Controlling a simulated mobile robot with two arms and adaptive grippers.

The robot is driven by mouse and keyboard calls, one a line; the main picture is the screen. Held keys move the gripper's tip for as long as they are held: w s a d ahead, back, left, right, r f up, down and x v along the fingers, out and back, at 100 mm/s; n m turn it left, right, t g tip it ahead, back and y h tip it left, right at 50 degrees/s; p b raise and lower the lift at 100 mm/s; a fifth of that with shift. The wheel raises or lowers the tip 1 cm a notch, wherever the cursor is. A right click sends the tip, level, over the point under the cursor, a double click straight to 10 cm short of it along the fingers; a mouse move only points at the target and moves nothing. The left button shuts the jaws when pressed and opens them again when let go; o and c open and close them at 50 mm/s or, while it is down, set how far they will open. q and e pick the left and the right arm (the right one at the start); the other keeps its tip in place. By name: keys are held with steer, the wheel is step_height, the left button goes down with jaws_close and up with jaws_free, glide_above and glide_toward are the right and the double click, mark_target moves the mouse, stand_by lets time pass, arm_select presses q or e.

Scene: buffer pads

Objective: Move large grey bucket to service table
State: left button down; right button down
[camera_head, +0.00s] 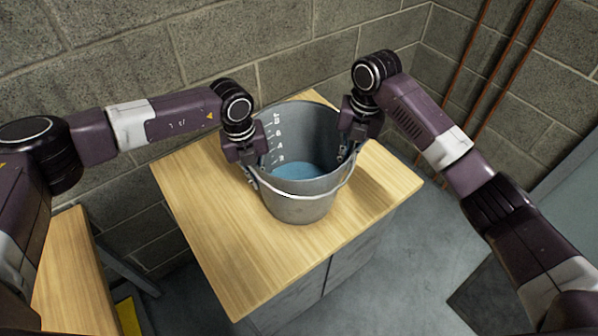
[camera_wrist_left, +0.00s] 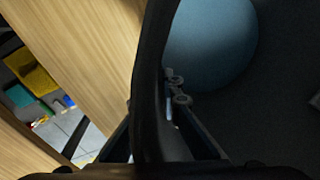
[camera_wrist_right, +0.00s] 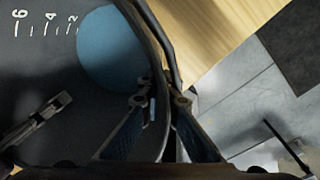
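The large grey bucket (camera_head: 300,207) stands upright on a wooden-topped cabinet (camera_head: 215,235). It has white level marks inside and blue liquid (camera_head: 297,171) at the bottom. Its wire handle lies down along the front. My left gripper (camera_head: 250,168) is at the left rim, with its fingers closed in around the bucket wall (camera_wrist_left: 152,80); the wall hides part of one finger in the left wrist view. My right gripper (camera_head: 346,148) is at the right rim. In the right wrist view its fingers (camera_wrist_right: 161,101) are drawn together on either side of the wall.
A second wooden top (camera_head: 70,275) is at the lower left, with a yellow item (camera_head: 128,316) beside it near the floor. A block wall stands close behind the cabinet, with rusty pipes at the right. Grey floor (camera_head: 410,260) is open at the front right.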

mark_target(256, 167)
stand_by(0.5)
arm_select(q)
steer(key=shift+w+r, duration=0.1)
steer(key=shift+r, duration=0.1)
arm_select(e)
steer(key=shift+w+r, duration=0.15)
steer(key=shift+r, duration=0.05)
arm_select(q)
steer(key=shift+r+p, duration=0.1)
steer(key=shift+p, duration=0.2)
arm_select(e)
steer(key=shift+r, duration=0.1)
